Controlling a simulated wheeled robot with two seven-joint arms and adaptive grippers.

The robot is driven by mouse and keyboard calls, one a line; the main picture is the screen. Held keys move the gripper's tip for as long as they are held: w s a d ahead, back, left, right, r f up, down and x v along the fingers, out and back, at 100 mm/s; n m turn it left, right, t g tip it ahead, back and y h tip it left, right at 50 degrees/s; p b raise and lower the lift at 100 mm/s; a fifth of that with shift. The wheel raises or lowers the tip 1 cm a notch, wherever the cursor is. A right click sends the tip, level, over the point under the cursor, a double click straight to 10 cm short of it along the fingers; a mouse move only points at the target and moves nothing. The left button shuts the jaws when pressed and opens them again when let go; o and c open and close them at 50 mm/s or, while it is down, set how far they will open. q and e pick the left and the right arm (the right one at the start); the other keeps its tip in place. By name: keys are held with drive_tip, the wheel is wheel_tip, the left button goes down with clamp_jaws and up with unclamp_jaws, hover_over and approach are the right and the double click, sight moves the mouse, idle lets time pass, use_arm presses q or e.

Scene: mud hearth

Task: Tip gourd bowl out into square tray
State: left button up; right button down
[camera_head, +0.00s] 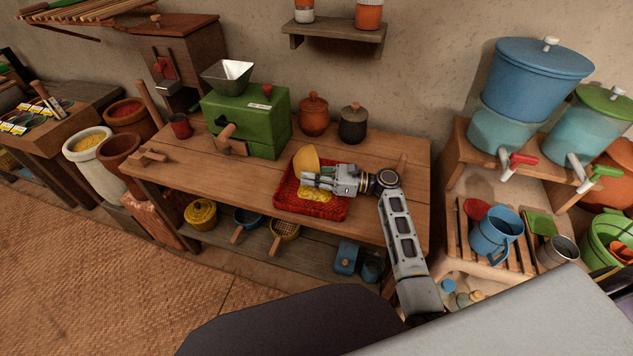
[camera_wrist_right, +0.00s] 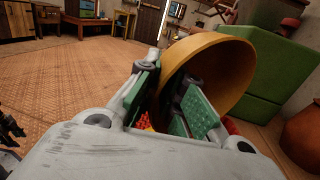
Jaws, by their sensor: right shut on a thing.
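The gourd bowl (camera_head: 305,158) is a yellow-orange half shell, tipped steeply onto its side over the square tray. The square tray (camera_head: 333,210) is red and lies on the wooden table. Yellow contents (camera_head: 314,194) lie in the tray below the bowl. My right gripper (camera_head: 312,178) reaches in from the right over the tray and is shut on the bowl's wall. In the right wrist view the bowl (camera_wrist_right: 225,65) is large, with its wall between the green-padded fingers (camera_wrist_right: 172,98). My left gripper is not in view.
A green mill (camera_head: 248,122) with a metal hopper stands left of the tray. An orange jar (camera_head: 313,118) and a dark jar (camera_head: 353,124) stand behind it. The table's right end (camera_head: 405,160) is bare.

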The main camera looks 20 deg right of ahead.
drive_tip(key=shift+a+f+n+g+h, duration=0.2)
drive_tip(key=shift+a+n+g+h, duration=0.3)
drive_tip(key=shift+h, duration=0.5)
drive_tip(key=shift+a, duration=0.15)
use_arm(q)
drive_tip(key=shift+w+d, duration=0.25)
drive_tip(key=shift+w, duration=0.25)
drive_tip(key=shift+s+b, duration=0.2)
drive_tip(key=shift+b, duration=0.1)
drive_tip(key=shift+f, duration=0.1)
use_arm(e)
drive_tip(key=shift+a+f, duration=0.15)
drive_tip(key=shift+a, duration=0.1)
